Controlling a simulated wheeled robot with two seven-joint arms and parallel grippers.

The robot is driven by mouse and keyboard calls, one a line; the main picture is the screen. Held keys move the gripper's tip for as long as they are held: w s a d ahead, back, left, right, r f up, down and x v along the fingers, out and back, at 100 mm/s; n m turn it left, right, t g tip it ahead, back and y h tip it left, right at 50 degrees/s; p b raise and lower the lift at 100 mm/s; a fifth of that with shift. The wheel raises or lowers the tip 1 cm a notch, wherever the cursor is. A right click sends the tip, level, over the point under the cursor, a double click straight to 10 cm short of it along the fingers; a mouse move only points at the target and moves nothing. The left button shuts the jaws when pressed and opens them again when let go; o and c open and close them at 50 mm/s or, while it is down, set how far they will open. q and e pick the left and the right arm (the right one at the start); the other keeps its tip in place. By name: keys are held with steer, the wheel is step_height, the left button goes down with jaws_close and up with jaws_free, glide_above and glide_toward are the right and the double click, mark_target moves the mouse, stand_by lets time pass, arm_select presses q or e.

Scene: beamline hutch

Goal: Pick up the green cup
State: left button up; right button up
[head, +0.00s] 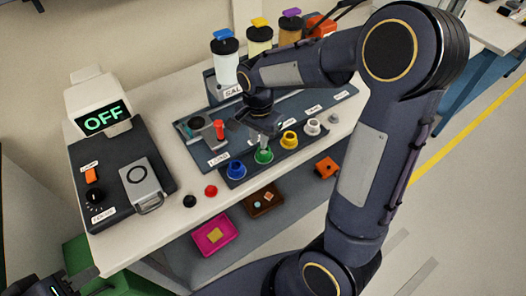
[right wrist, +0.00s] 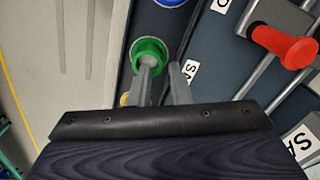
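The green cup (head: 263,156) stands in a row of coloured cups on a dark strip at the front of the bench. My right gripper (head: 264,132) points down just above and behind it. In the right wrist view the green cup (right wrist: 149,47) lies ahead of the fingers, its near side overlapped by one finger. The right gripper's fingers (right wrist: 163,72) are apart with nothing between them. Whether a finger touches the cup is unclear. My left gripper (head: 48,286) is partly visible at the bottom left corner; its fingers are not clear.
A blue cup (head: 236,168) and a yellow cup (head: 289,140) flank the green one. A red-knobbed handle (head: 219,128) stands behind. An instrument reading OFF (head: 105,118) is at left. A pink tray (head: 213,236) sits on the lower shelf. Lidded jars (head: 225,62) stand behind.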

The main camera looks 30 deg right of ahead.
steer(key=shift+f, duration=1.35)
jaws_close()
steer(key=shift+r, duration=0.2)
steer(key=shift+r, duration=0.65)
steer(key=s+a+r+b, duration=0.1)
steer(key=s+a+r, duration=0.2)
steer(key=s+r, duration=0.8)
steer(key=s, duration=0.2)
steer(key=shift+s+r, duration=0.2)
steer(key=shift+s, duration=0.2)
